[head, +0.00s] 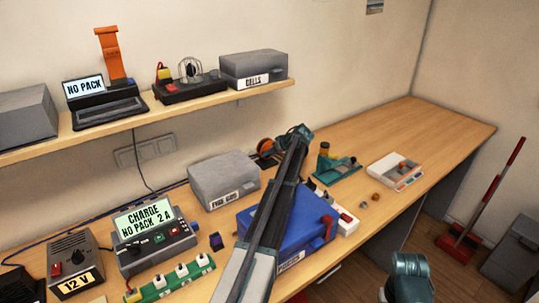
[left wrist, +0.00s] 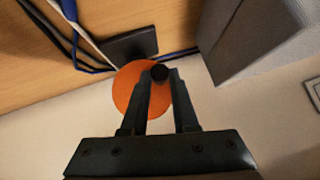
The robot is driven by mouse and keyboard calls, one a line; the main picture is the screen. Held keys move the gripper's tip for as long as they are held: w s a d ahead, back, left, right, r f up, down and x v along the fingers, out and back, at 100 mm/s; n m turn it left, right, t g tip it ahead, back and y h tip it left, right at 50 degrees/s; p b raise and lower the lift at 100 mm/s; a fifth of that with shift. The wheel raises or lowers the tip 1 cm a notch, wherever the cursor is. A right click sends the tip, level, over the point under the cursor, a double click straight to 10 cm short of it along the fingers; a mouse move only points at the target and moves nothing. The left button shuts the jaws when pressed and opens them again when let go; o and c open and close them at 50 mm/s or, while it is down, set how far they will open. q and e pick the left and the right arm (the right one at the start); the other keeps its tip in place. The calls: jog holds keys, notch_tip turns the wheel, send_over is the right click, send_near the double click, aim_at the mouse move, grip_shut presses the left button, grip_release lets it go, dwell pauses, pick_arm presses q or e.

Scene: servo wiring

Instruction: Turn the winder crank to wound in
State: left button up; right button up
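The winder shows in the head view as a small orange disc (head: 266,146) at the back of the bench, beside the grey box. In the left wrist view its orange disc (left wrist: 130,88) faces me, with the dark round knob of the crank (left wrist: 160,72) in front. My left gripper (left wrist: 161,78) has one fingertip on each side of this knob, with no clear gap, and looks shut on it. In the head view my left arm reaches over the blue case, and its fingers are mostly hidden by the wrist. My right gripper is out of view.
A grey box (head: 224,180) stands close to the left of the winder. A blue case (head: 292,232) lies under my left arm. A teal tool stand (head: 336,168) and white tray (head: 394,170) are to the right. Cables (left wrist: 70,40) run near the winder. The bench's far right is clear.

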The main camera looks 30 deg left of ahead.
pick_arm(q)
grip_shut()
jog(key=shift+w+d+r+m+g+y+b, duration=0.1)
jog(key=shift+w+r+m+g+y+b, duration=0.1)
jog(key=shift+m+g+y+b, duration=0.45)
jog(key=shift+w+d+r+m+g+y+b, duration=0.1)
jog(key=shift+w+r+m+g+y+b, duration=0.2)
jog(key=shift+g+b, duration=0.4)
jog(key=shift+w+d+m+g+y+b, duration=0.1)
jog(key=shift+m+g+y+b, duration=0.35)
jog(key=shift+g, duration=0.4)
jog(key=shift+r, duration=0.1)
jog(key=o, duration=0.8)
grip_release()
